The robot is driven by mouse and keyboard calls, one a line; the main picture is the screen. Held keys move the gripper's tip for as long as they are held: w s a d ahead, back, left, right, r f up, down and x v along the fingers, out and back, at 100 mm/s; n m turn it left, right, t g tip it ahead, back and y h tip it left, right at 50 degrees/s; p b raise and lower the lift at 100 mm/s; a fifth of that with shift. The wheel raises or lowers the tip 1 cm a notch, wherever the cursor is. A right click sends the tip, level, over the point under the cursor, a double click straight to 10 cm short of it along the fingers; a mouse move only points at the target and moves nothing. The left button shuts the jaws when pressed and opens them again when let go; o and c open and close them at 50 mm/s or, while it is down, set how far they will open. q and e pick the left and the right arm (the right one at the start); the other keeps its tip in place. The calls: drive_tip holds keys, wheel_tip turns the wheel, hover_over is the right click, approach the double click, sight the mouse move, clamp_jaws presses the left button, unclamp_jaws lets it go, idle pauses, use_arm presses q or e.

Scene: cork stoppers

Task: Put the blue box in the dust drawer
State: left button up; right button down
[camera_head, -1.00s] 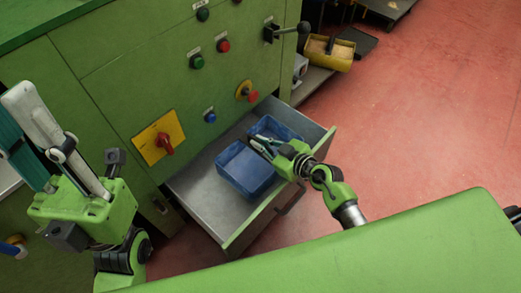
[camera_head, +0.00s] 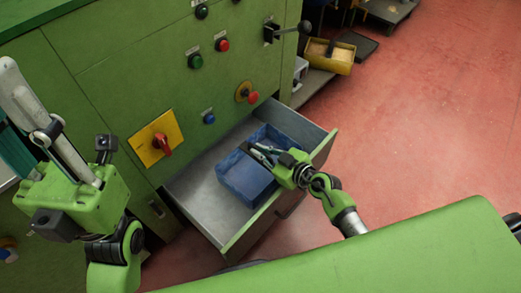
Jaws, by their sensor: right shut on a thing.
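The blue box (camera_head: 240,182) is inside the pulled-out metal drawer (camera_head: 205,204) of the green machine. It is an open-topped box, and its far part shows behind my right gripper. My right gripper (camera_head: 255,151) reaches in from the right over the drawer's front and is shut on the box wall. The gripper and wrist hide the middle of the box. I cannot tell whether the box bottom touches the drawer floor. My left arm is at the left edge, away from the drawer; its gripper does not show.
The green machine front (camera_head: 100,95) has buttons and a red rotary switch (camera_head: 162,144) on a yellow plate above the drawer. A yellow tray (camera_head: 330,57) stands at the back. Red floor (camera_head: 430,120) is open to the right.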

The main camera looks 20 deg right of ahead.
drive_tip(key=c, duration=2.2)
unclamp_jaws()
drive_tip(key=shift+s+f, duration=0.15)
drive_tip(key=shift+f, duration=0.1)
